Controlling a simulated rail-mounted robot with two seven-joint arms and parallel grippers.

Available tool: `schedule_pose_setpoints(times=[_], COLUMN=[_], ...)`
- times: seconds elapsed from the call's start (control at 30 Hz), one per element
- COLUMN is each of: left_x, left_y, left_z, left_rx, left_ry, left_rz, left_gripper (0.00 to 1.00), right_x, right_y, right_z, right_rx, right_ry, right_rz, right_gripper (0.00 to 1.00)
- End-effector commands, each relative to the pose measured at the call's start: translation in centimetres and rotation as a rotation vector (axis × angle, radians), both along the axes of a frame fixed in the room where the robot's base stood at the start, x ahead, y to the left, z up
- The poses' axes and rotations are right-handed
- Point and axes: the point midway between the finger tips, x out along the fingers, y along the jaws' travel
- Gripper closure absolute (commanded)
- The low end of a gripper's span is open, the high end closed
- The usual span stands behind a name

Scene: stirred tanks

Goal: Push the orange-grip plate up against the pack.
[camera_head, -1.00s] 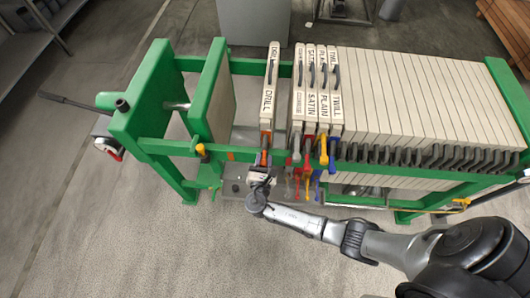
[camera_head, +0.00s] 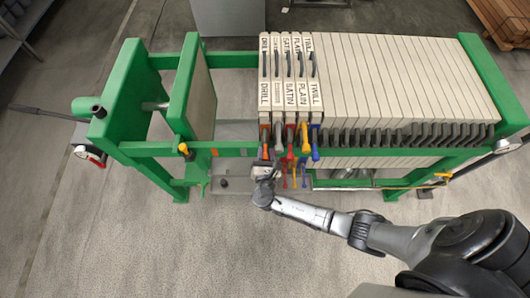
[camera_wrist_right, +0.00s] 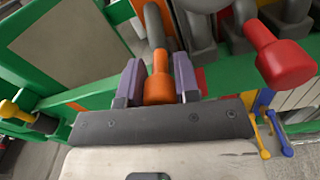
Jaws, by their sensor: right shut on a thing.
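The orange-grip plate (camera_head: 264,95), labelled DRILL, hangs on the green frame at the left end of the pack (camera_head: 395,90). No clear gap shows between it and the neighbouring grey-grip plate (camera_head: 277,95). My right gripper (camera_head: 264,162) is at its near end, low in front of the rail. In the right wrist view the two purple fingers of my right gripper (camera_wrist_right: 158,84) stand either side of the orange grip (camera_wrist_right: 158,90), shut on it. My left gripper is not in view.
A red grip (camera_wrist_right: 283,60) sits close to the right of the fingers in the wrist view. The green end plate (camera_head: 190,95) stands left, with an open gap before the orange-grip plate. A green rail (camera_head: 225,150) runs along the front.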

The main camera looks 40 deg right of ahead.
Motion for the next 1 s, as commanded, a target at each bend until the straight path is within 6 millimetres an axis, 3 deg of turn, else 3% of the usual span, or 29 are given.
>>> schedule_pose_setpoints(times=[0.1,0.13,0.37,0.73,1.0], left_x=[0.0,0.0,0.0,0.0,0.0], left_y=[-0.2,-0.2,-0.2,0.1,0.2], left_z=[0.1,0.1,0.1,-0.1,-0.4], left_rx=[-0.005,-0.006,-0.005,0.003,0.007], left_ry=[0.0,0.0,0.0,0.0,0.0], left_rz=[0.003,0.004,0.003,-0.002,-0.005], left_gripper=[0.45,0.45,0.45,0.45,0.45], right_x=[0.0,0.0,0.0,-0.7,-4.5], right_y=[-0.2,-0.2,-0.2,0.4,3.3], right_z=[0.2,0.2,0.1,-0.1,-0.1], right_rx=[-0.004,-0.004,-0.002,-0.001,0.002], right_ry=[-0.005,-0.005,-0.003,0.001,0.001], right_rz=[-0.005,-0.006,-0.004,-0.001,-0.002], right_gripper=[1.0,0.68,0.46,0.45,0.45])
